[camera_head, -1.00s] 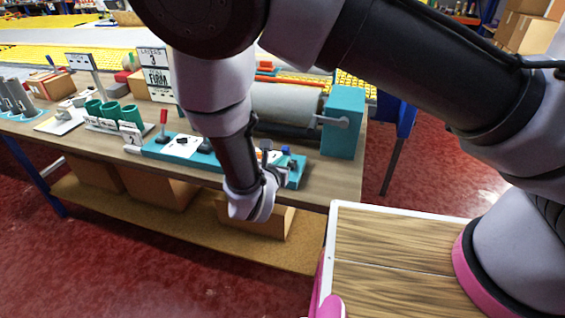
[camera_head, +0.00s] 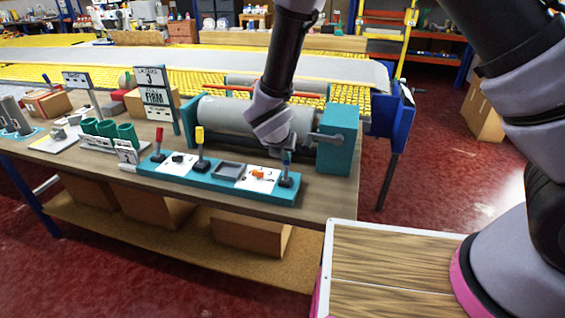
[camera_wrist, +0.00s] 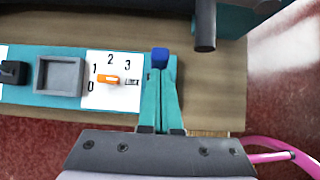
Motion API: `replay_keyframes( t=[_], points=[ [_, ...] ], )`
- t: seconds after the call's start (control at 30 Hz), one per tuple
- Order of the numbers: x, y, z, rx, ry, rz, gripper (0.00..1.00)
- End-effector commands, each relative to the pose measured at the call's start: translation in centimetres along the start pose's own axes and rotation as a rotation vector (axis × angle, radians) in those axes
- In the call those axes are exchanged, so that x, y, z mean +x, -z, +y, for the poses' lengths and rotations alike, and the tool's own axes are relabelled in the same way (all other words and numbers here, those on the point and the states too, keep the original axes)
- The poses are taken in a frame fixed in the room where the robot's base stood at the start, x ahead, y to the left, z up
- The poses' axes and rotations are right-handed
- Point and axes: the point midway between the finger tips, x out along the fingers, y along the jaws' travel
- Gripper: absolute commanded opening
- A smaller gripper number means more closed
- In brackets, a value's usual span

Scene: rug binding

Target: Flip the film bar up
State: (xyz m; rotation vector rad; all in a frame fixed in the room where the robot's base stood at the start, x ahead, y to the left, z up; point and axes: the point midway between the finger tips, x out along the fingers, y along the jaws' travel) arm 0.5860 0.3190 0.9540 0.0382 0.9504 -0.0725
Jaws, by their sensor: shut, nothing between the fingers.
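No part is labelled as the film bar; a long red bar (camera_head: 215,87) runs along the back of the grey roller (camera_head: 228,116), partly hidden by my arm. The roller sits between teal end blocks, with a grey crank (camera_head: 325,138) at the right block (camera_head: 340,140). A blue-topped lever (camera_head: 287,172) stands at the right end of the teal control panel (camera_head: 215,187). My gripper (camera_wrist: 160,72) is shut and empty, its fingertips close to the lever's blue knob (camera_wrist: 160,56) in the wrist view. Whether they touch is unclear.
The panel also carries a red lever (camera_head: 158,146), a yellow lever (camera_head: 199,142), a grey recess (camera_wrist: 60,75) and a dial with an orange pointer (camera_wrist: 108,79). Open floor lies right of the table.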

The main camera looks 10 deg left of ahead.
Motion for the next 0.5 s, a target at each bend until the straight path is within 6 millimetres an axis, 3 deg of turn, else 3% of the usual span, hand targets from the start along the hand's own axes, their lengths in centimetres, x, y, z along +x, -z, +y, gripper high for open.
replay_keyframes(
  t=[0.5],
  points=[
    [1.9,-2.4,0.0,-0.001,0.0,-0.003,0.0]
  ],
)
